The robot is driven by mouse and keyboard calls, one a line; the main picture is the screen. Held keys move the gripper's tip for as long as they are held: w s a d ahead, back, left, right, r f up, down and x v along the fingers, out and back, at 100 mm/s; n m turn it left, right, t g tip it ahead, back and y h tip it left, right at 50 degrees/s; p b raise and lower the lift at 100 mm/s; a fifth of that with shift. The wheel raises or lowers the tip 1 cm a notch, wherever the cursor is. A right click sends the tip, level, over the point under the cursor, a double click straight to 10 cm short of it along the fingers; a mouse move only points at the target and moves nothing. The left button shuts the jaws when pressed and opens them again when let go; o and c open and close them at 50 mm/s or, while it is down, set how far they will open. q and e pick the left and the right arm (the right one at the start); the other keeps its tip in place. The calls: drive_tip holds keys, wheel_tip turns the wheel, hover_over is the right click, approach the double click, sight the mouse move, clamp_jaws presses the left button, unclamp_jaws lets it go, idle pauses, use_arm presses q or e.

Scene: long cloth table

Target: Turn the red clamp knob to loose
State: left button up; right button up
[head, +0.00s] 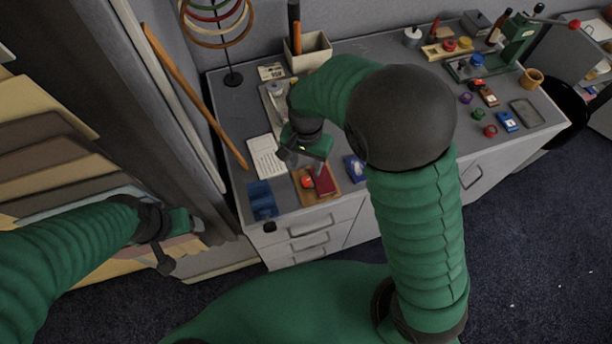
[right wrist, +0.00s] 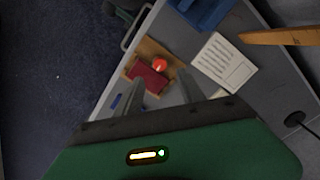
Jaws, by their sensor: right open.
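The red clamp knob (head: 308,182) sits on a wooden base (head: 316,198) beside a dark red block (head: 325,182), near the front edge of the table. The knob also shows in the right wrist view (right wrist: 159,66), just beyond the fingertips, next to the red block (right wrist: 148,78). My right gripper (head: 303,160) is above and behind the knob, apart from it. In the right wrist view its two fingers (right wrist: 160,82) are spread with nothing between them. My left gripper (head: 180,240) is off the table at the left; its finger gap is unclear.
A blue block (head: 262,200) stands left of the clamp and a blue item (head: 355,168) right of it. A printed sheet (head: 266,157) lies behind. A wooden stick (head: 195,95) leans at the left. A green press (head: 515,45) and several small parts fill the table's right end.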

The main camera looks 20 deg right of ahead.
sight(306, 180)
wheel_tip(306, 180, down, 8)
clamp_jaws()
idle(0.4)
